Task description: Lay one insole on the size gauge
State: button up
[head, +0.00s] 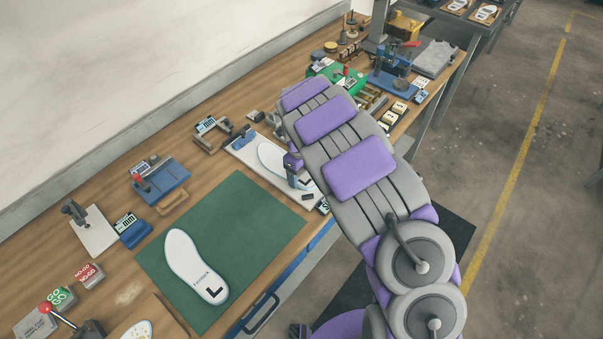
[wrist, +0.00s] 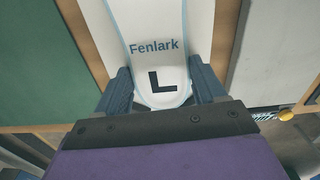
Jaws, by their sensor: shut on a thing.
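My gripper (head: 298,177) is shut on the heel end of a white insole (head: 270,156) with a pale blue rim. In the wrist view my gripper (wrist: 162,84) has one dark blue finger on each side of the heel, beside a black "L", with "Fenlark" printed on the insole (wrist: 150,22). The held insole is over a white board with a blue block at its far end, which looks like the size gauge (head: 248,163); the board also shows in the wrist view (wrist: 202,35). I cannot tell whether the insole touches it. A second insole (head: 193,264), marked "L", lies on the green mat (head: 160,255).
Blue fixtures (head: 160,184) and small gauges stand along the wall side of the wooden bench (head: 110,180). GO and NO-GO blocks (head: 88,274) and a red-knobbed lever (head: 46,309) are at the lower left. A grey plate (wrist: 274,55) lies right of the board in the wrist view.

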jog(key=o, duration=0.6)
jog(key=shift+a, duration=1.15)
jog(key=shift+o, duration=0.6)
jog(key=shift+a, duration=0.2)
jog(key=shift+o, duration=0.8)
jog(key=shift+d, duration=0.15)
jog(key=shift+o, duration=0.7)
jog(key=shift+d+r, duration=0.15)
jog(key=shift+d, duration=1.15)
jog(key=r, duration=0.1)
jog(key=a+r+p, duration=0.1)
jog(key=a+r, duration=0.1)
jog(key=r, duration=0.1)
jog(key=shift+a+r, duration=0.1)
jog(key=shift+a, duration=0.15)
notch_tip(320, 180, up, 8)
jog(key=d+f+p, duration=0.1)
jog(key=d+p, duration=0.1)
jog(key=s+d+r+n+h, duration=0.1)
jog(key=s+d+r+n, duration=0.7)
jog(key=s+d+r, duration=0.45)
jog(key=s+d+n, duration=0.1)
jog(key=s+n, duration=0.7)
jog(key=s, duration=0.5)
jog(key=s+d+r+n+g, duration=0.1)
jog(key=s+n, duration=0.8)
jog(key=s, duration=0.5)
jog(key=shift+s+d+r+g+y, duration=0.15)
jog(key=shift+d+r+g+y, duration=0.15)
jog(key=shift+y, duration=0.1)
